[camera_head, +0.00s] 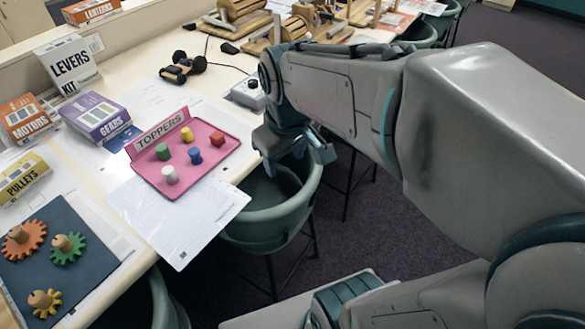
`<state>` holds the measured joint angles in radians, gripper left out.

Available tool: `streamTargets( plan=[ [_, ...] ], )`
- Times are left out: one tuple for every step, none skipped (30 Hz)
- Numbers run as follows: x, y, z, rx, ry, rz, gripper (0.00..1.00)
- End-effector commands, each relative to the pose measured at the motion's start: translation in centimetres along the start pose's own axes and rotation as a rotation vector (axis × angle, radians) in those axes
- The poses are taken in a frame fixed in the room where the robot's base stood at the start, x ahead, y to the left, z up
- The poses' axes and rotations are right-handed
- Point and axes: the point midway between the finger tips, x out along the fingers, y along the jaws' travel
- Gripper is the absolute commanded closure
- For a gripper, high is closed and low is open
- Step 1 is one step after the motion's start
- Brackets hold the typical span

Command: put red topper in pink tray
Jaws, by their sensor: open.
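The pink tray (204,171) lies on the table, with a "TOPPERS" sign (158,133) along its back edge. A red topper (217,138), block-shaped, sits in the tray near its right side. A green topper (162,152), a yellow topper (187,134), a blue topper (195,156) and a white topper (170,174) stand in the same tray. My gripper (297,160) is open, with nothing seen between its fingers. It hangs to the right of the tray, apart from it, past the table's edge in the picture.
A blue board (75,275) with several gears on wooden pegs lies at the lower left. Labelled boxes, such as the gears box (95,113), stand left of the tray. Papers (180,225) lie in front. A green chair (262,215) is below my gripper.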

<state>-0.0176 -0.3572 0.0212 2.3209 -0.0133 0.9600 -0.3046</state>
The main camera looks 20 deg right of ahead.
Motion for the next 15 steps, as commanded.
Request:
streamTargets(
  plan=[
    [0.2, -0.3, 1.7, 0.084, 0.011, 0.001, 0.5],
    [0.4, -0.4, 2.5, 0.135, 0.018, 0.002, 0.5],
    [0.7, -0.6, 3.4, 0.192, 0.024, 0.001, 0.5],
    [0.8, -0.7, 4.0, 0.23, 0.028, 0.001, 0.5],
    [1.0, -0.8, 4.5, 0.262, 0.032, 0.0, 0.5],
    [1.2, -0.9, 5.0, 0.297, 0.036, -0.001, 0.5],
    [1.3, -1.0, 5.2, 0.316, 0.038, -0.001, 0.5],
    [1.3, -1.1, 5.5, 0.333, 0.04, -0.002, 0.5],
    [1.4, -1.2, 5.7, 0.347, 0.041, -0.002, 0.5],
    [1.5, -1.2, 5.7, 0.354, 0.041, -0.003, 0.5],
    [1.5, -1.2, 5.8, 0.358, 0.042, -0.003, 0.5],
    [1.5, -1.2, 5.8, 0.359, 0.042, -0.003, 0.5],
    [1.5, -1.2, 5.8, 0.359, 0.041, -0.003, 0.5],
    [1.5, -1.2, 5.8, 0.359, 0.041, -0.003, 0.5],
    [1.5, -1.2, 5.8, 0.358, 0.041, -0.003, 0.5]
  ],
)
